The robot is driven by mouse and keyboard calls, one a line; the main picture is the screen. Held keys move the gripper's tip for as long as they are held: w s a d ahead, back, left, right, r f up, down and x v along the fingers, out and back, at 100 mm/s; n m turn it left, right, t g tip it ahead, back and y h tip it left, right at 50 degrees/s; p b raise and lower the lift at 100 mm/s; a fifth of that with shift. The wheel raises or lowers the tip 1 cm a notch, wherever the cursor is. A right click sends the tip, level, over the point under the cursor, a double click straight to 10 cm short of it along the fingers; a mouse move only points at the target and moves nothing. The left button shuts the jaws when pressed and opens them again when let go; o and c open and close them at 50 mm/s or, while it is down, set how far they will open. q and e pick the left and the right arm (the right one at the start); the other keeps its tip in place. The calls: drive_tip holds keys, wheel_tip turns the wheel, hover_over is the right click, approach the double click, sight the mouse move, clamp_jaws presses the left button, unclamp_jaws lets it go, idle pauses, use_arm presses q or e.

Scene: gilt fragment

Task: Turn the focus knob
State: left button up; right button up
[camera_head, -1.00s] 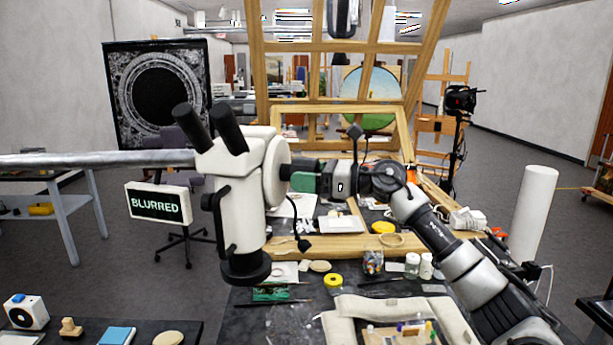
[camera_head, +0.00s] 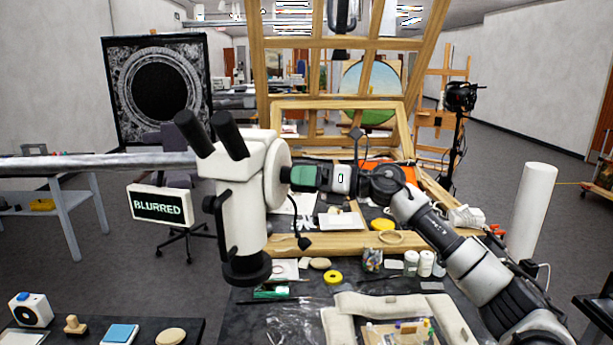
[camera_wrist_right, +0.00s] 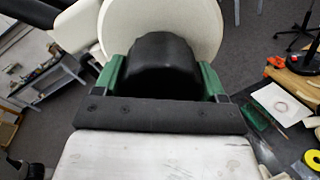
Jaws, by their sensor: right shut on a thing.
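The white microscope (camera_head: 240,195) hangs from a grey horizontal boom, with two black eyepieces at its upper left. The black focus knob (camera_wrist_right: 162,66) is on the round white disc at the microscope's right side. My right gripper (camera_head: 292,176) reaches it from the right. Its two green fingers (camera_wrist_right: 162,82) stand on either side of the knob and are shut on it. In the head view the fingers mostly hide the knob. A sign (camera_head: 160,206) left of the microscope reads "BLURRED". My left gripper is not in view.
Below is a dark table (camera_head: 285,322) with small jars, a yellow tape roll (camera_head: 333,277) and a padded cushion frame (camera_head: 345,318). A wooden easel frame (camera_head: 335,243) stands behind my right arm. A white roll (camera_head: 533,208) stands at the right.

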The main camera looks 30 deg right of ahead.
idle(0.4)
drive_tip(key=o, duration=0.9)
drive_tip(key=shift+s+d+f, duration=0.1)
drive_tip(key=shift+d, duration=0.05)
drive_tip(key=b+v, duration=0.6)
drive_tip(key=v, duration=0.4)
drive_tip(key=shift+s+d+b, duration=0.15)
drive_tip(key=shift+s+b, duration=0.05)
drive_tip(key=shift+b, duration=0.1)
idle(0.8)
